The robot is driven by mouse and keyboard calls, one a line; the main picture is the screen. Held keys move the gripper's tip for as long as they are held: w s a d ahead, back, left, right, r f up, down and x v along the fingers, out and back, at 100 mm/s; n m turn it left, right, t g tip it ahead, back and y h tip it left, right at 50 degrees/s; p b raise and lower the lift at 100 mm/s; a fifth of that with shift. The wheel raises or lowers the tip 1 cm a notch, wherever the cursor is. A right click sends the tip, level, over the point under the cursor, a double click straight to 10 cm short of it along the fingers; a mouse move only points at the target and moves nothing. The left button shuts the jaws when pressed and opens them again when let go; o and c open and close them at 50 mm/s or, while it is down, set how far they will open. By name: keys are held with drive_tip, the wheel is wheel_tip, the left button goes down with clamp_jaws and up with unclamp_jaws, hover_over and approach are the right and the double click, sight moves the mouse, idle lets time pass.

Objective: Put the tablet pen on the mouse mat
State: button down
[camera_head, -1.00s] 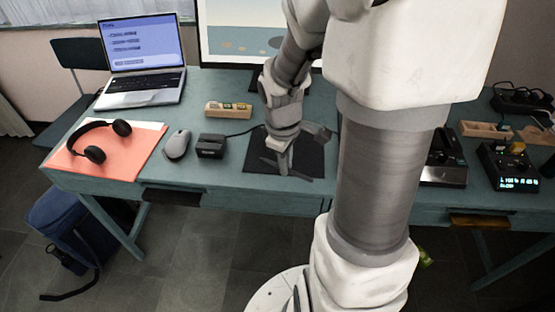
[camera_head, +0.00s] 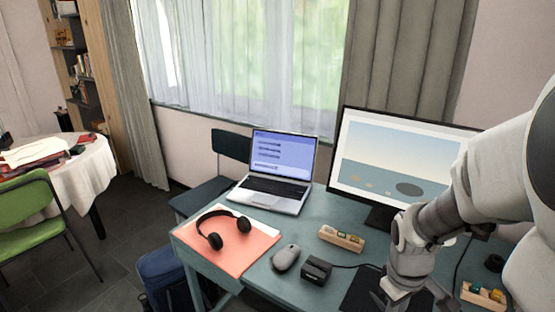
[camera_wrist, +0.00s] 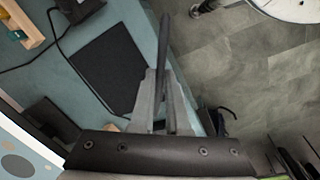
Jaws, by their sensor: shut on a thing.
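The tablet pen (camera_wrist: 164,45) is a slim dark stick in the wrist view. My gripper (camera_wrist: 166,78) is shut on it, and the pen sticks out past the fingertips. The mouse mat (camera_wrist: 108,62) is a flat black rectangle on the desk, left of the pen in the wrist view. The pen appears above the desk's front edge, beside the mat; its height is hard to tell. In the head view the mat (camera_head: 362,289) is at the bottom edge, partly cut off and partly behind my gripper (camera_head: 392,295). The pen is not clear there.
The teal desk (camera_head: 318,212) holds a grey mouse (camera_head: 286,258), a small black box (camera_head: 316,270), a wooden block holder (camera_head: 341,239), a laptop (camera_head: 272,192), and headphones (camera_head: 225,228) on a salmon sheet (camera_head: 240,250). A monitor (camera_head: 400,165) stands behind my arm.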

sight(377, 303)
drive_tip(key=w+a+m+p, duration=0.55)
drive_tip(key=w+a, duration=0.45)
drive_tip(key=w, duration=0.2)
drive_tip(key=s+d+n+b, duration=0.2)
drive_tip(key=s+d, duration=0.2)
drive_tip(key=s+d+n+b, duration=0.2)
drive_tip(key=s+d+b, duration=0.1)
drive_tip(key=s, duration=0.1)
drive_tip(key=shift+d, duration=0.4)
drive_tip(key=s+d+f+n+b, duration=0.1)
drive_tip(key=s+d+n+b, duration=0.2)
drive_tip(key=s, duration=0.7)
drive_tip(key=shift+d+f+b, duration=0.3)
drive_tip(key=shift+d+b, duration=0.35)
drive_tip(key=shift+b, duration=0.25)
drive_tip(key=shift+n, duration=0.25)
drive_tip(key=w+f+b, duration=0.1)
drive_tip(key=w+f, duration=0.1)
drive_tip(key=w, duration=0.2)
drive_tip(key=w+a+f+b, duration=0.1)
drive_tip(key=w+f+b, duration=0.1)
drive_tip(key=w+f, duration=0.1)
drive_tip(key=w+a+f+b, duration=0.1)
drive_tip(key=w+f, duration=0.1)
drive_tip(key=w, duration=0.2)
drive_tip(key=shift+w+a+f, duration=0.1)
drive_tip(key=shift+w+f, duration=0.3)
drive_tip(key=shift+s+f+b, duration=0.15)
drive_tip(key=shift+f+b, duration=0.3)
drive_tip(key=shift+f, duration=1)
